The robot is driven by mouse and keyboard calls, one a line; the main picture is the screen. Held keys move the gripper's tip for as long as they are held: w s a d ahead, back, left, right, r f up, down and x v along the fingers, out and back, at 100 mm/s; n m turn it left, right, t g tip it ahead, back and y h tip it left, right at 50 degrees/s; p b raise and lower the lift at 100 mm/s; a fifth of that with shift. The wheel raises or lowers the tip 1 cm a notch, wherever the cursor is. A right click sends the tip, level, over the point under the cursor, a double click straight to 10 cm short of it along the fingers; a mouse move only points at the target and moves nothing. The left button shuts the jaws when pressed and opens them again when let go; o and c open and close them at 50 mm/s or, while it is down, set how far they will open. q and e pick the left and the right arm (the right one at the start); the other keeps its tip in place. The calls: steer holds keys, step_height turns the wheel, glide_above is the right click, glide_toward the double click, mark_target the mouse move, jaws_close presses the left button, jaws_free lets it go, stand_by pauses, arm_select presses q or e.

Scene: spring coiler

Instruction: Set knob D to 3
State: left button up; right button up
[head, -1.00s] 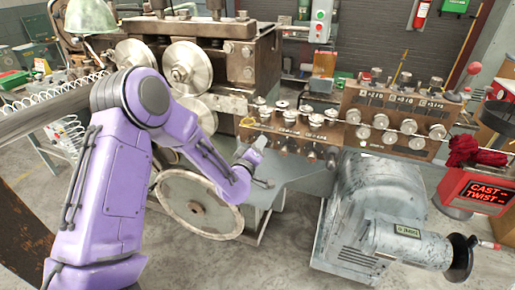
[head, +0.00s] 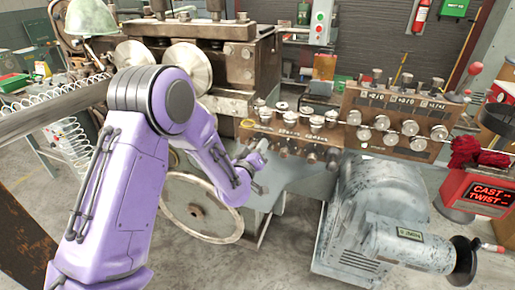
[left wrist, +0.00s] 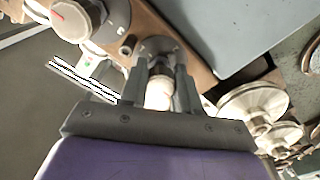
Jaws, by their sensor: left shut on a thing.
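A brown control panel (head: 300,134) on the coiling machine carries a row of small knobs along its lower face. My left gripper (head: 262,148) is at the left end of this row in the head view. In the left wrist view my left gripper (left wrist: 158,92) is shut on a pale knob (left wrist: 158,95) in front of a dark round base. The fingers hide its sides, and its pointer and scale do not show. A neighbouring round knob (left wrist: 74,18) with a red mark is at the upper left. The letters are too small to tell which is knob D. My right gripper is not in view.
A second panel (head: 398,120) with several round knobs and counters stands to the right. A red display (head: 486,195) reads CAST and TWIST with dashes. A grey motor housing (head: 385,225) sits below the panels, and a large wheel (head: 200,208) is below my left arm.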

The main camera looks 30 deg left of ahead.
arm_select(q)
steer(key=shift+f, duration=0.1)
steer(key=o, duration=1.1)
steer(key=shift+c, duration=0.2)
steer(key=b+v, duration=0.3)
steer(key=v, duration=0.7)
steer(key=shift+s, duration=0.3)
